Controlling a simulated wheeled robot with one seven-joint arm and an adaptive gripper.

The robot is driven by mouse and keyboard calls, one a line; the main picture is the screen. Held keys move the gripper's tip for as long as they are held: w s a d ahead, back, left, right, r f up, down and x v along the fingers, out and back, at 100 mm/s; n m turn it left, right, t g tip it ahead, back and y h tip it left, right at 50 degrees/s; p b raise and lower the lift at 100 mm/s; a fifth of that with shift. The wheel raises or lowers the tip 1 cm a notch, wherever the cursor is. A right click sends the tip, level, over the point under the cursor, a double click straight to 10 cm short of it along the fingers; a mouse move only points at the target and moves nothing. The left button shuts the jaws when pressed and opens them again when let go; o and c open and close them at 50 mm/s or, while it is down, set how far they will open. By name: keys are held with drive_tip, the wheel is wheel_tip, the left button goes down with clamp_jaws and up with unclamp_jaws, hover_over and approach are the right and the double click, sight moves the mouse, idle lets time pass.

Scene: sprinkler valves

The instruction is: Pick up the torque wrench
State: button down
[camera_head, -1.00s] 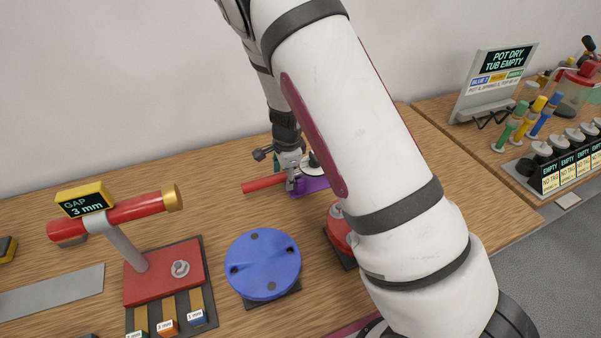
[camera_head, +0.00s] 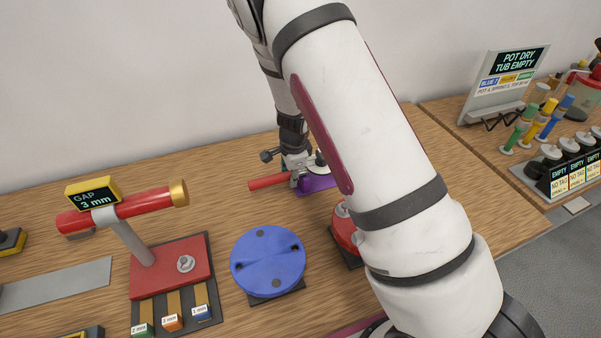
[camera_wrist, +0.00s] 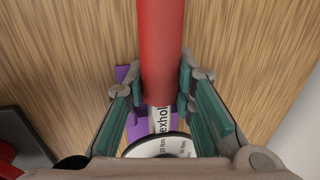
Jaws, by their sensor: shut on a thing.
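The torque wrench has a red handle (camera_head: 269,181) that sticks out left of my gripper in the head view. In the wrist view the red handle (camera_wrist: 160,45) runs down between my fingers to a pale printed shaft (camera_wrist: 161,118) and a white dial (camera_wrist: 158,148). My gripper (camera_wrist: 160,92) is shut on the wrench around where handle and shaft meet. In the head view my gripper (camera_head: 298,178) is low over the bench, partly behind my arm. A purple holder (camera_head: 316,185) lies beneath the wrench; I cannot tell whether they touch.
A blue disc (camera_head: 267,260) and a red round part (camera_head: 344,230) stand in front on the wooden bench. A gap gauge stand (camera_head: 171,268) reading 3 mm is at left. A second bench at right holds a sign (camera_head: 503,84) and several coloured tools.

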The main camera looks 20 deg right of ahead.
wheel_tip(320, 180, up, 10)
drive_tip(key=shift+r, duration=0.1)
idle(0.4)
wheel_tip(320, 180, up, 4)
drive_tip(key=shift+p, duration=0.9)
idle(0.4)
